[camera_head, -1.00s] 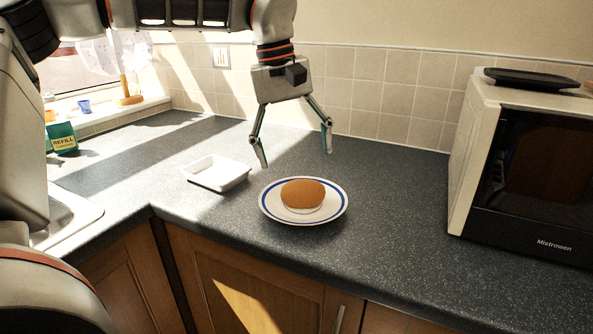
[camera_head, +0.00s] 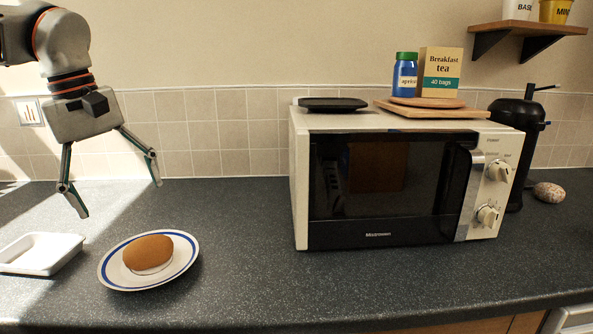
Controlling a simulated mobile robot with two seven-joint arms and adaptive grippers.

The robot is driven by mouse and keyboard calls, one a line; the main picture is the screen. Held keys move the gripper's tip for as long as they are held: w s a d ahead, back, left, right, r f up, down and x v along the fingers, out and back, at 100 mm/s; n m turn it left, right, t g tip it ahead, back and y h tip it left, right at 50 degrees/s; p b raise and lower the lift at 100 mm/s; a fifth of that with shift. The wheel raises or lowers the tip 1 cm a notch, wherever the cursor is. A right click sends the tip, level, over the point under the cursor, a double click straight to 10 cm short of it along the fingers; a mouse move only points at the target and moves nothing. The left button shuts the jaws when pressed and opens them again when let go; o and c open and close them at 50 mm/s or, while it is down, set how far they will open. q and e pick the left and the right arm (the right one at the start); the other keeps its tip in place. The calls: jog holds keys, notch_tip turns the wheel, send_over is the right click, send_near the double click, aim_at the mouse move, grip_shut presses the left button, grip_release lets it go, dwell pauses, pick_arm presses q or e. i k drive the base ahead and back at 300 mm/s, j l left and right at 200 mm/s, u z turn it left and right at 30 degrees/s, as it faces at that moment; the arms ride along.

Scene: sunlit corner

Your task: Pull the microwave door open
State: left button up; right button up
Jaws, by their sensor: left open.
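The microwave (camera_head: 300,185) stands on the dark counter right of the middle, cream-coloured with a black glass front. Its door (camera_head: 380,190) is shut. A dark handle strip (camera_head: 460,185) runs up the door's right side, next to a silver panel with two round knobs. My left gripper (camera_head: 121,203) is open and empty. It hangs above the counter at the left, fingers pointing down, well apart from the microwave. My right gripper is out of view.
A plate (camera_head: 112,272) with a brown bun (camera_head: 148,252) lies below my left gripper, beside a white tray (camera_head: 45,252). A tea box (camera_head: 441,72), blue jar (camera_head: 405,75) and boards top the microwave. A black urn (camera_head: 515,150) stands right. Counter between plate and microwave is clear.

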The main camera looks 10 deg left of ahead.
aim_at(379, 187)
jog(key=k+l, duration=0.8)
